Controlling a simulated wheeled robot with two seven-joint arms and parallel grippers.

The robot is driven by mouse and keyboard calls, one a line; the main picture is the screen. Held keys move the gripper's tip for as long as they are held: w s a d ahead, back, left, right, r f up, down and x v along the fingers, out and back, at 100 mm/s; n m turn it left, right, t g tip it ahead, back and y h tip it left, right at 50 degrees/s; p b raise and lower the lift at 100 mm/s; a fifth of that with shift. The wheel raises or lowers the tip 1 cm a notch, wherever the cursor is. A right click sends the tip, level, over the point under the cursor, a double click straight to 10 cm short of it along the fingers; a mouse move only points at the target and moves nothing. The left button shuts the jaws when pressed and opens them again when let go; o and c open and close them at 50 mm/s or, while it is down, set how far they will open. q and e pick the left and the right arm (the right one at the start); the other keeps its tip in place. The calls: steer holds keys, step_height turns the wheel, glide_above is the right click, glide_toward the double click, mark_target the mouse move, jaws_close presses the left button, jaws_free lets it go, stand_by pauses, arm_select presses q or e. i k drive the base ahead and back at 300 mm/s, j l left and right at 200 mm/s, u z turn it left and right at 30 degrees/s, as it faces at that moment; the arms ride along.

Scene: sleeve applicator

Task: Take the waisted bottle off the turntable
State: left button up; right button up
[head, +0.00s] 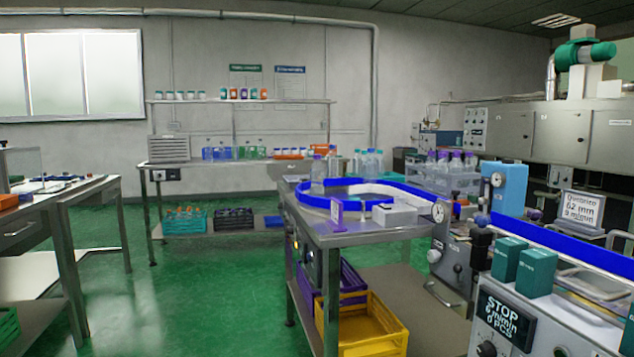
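A round table top with a blue guard rail (345,207), which looks like the turntable, stands on a steel bench at the centre. A clear bottle with a purple cap (317,168) shows at its far left edge. Several clear bottles with pale caps (370,163) show at its far side. From here I cannot tell whether these stand on the turntable or behind it, or which one is waisted. The rail hides much of the surface. Neither of my grippers is in view.
A grey crate of purple-capped bottles (446,179) stands right of the turntable. A purple sign (337,213) and a grey box (394,215) sit at the bench front. A yellow crate (372,325) is on the shelf below. Green floor (200,290) is clear to the left.

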mark_target(317, 172)
steer(key=i+j, duration=0.2)
steer(key=j, duration=0.15)
steer(key=i+j, duration=0.2)
steer(key=j, duration=0.2)
steer(key=i+j, duration=0.15)
steer(key=j, duration=0.2)
steer(key=i+j, duration=0.2)
steer(key=j, duration=0.15)
steer(key=i+j, duration=0.2)
steer(key=j, duration=0.15)
steer(key=i+j, duration=0.2)
steer(key=j, duration=0.2)
